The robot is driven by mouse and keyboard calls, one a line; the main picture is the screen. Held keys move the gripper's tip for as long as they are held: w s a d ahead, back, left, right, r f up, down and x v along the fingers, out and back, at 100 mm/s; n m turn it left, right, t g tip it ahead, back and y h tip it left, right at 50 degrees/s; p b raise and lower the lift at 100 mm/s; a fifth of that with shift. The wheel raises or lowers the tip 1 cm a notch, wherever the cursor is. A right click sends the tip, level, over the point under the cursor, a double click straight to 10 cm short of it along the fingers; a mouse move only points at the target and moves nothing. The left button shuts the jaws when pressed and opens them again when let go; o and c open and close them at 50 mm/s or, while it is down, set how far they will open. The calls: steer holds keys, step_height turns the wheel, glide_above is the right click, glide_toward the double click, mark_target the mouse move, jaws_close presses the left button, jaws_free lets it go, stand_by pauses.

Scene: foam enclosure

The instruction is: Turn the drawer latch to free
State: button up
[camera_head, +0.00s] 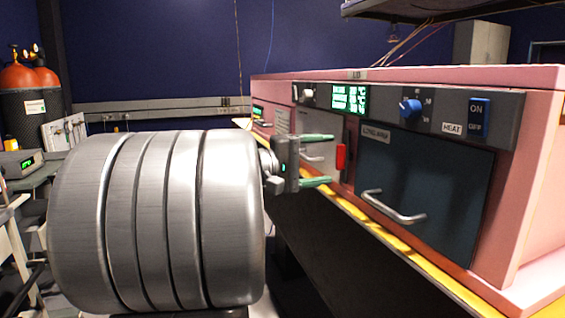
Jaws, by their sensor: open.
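The red latch (340,158) stands upright on the front of the pink foam enclosure (420,82), at the left edge of a dark drawer front (440,180) with a silver bar handle (393,206). My gripper (318,160) is open, with two green fingers, one above the other, pointing right towards the latch. The fingertips look close to the latch in the picture. I cannot tell the remaining gap or whether they touch it. A light panel with a pale handle (311,154) shows partly behind the fingers.
A control strip above holds a green display (349,98), a blue knob (410,107) and a blue ON/OFF switch (478,115). A yellow edge (400,240) runs below the front. Red-topped cylinders (28,90) stand far left. My large grey arm link blocks the left foreground.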

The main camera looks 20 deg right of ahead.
mark_target(342, 157)
steer(key=a+p, duration=0.2)
steer(key=a, duration=0.9)
steer(key=shift+s, duration=0.45)
steer(key=d+b, duration=0.1)
steer(key=d, duration=0.7)
steer(key=w+d+b, duration=0.1)
steer(key=d, duration=0.3)
steer(key=shift+d+b, duration=0.3)
steer(key=shift+d, duration=0.5)
